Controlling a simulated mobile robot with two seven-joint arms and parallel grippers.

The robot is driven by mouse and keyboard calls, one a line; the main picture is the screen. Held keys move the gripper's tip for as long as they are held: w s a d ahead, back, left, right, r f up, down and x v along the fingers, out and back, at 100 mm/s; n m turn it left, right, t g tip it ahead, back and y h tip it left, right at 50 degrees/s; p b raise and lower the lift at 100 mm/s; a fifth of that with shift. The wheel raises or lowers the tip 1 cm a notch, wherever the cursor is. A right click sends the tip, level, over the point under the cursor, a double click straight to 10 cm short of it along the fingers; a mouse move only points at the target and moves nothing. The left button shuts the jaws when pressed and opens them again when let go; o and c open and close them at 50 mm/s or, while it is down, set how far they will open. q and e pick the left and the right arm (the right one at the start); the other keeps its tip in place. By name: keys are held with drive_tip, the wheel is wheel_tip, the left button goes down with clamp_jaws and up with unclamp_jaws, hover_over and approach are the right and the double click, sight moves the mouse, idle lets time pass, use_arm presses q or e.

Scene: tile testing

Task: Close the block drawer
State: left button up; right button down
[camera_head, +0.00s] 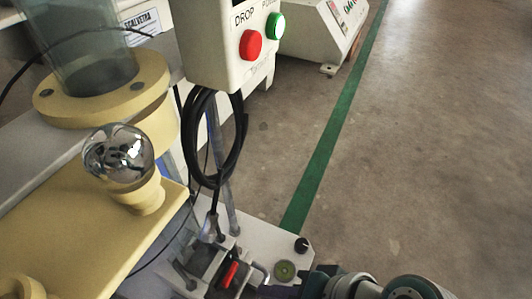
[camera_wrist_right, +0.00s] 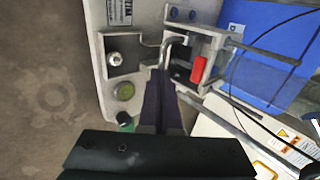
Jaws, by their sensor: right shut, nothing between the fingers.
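The block drawer (camera_wrist_right: 209,45) is a small grey metal frame at the edge of the light base plate, with a bent metal handle (camera_wrist_right: 167,47) on its side. A red block (camera_wrist_right: 199,69) sits at the frame; it also shows in the head view (camera_head: 229,275). My right gripper (camera_wrist_right: 161,75) is shut and empty, its dark fingertips right at the lower end of the handle. I cannot tell whether they touch it. In the head view the right wrist comes in at the bottom edge, beside the drawer. My left gripper is not in view.
The plate carries a black knob (camera_head: 302,244) and a green round part (camera_head: 284,270). A control box (camera_head: 222,50) with red and green buttons and a coiled black cable (camera_head: 241,140) hang above. A steel ball (camera_head: 118,154) rests on a yellow holder. Floor at right is clear.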

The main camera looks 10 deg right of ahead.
drive_tip(key=shift+s+a+f, duration=0.1)
drive_tip(key=shift+s, duration=0.2)
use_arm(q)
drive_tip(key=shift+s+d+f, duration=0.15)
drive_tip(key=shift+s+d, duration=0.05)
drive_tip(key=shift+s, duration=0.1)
use_arm(e)
drive_tip(key=shift+s, duration=0.1)
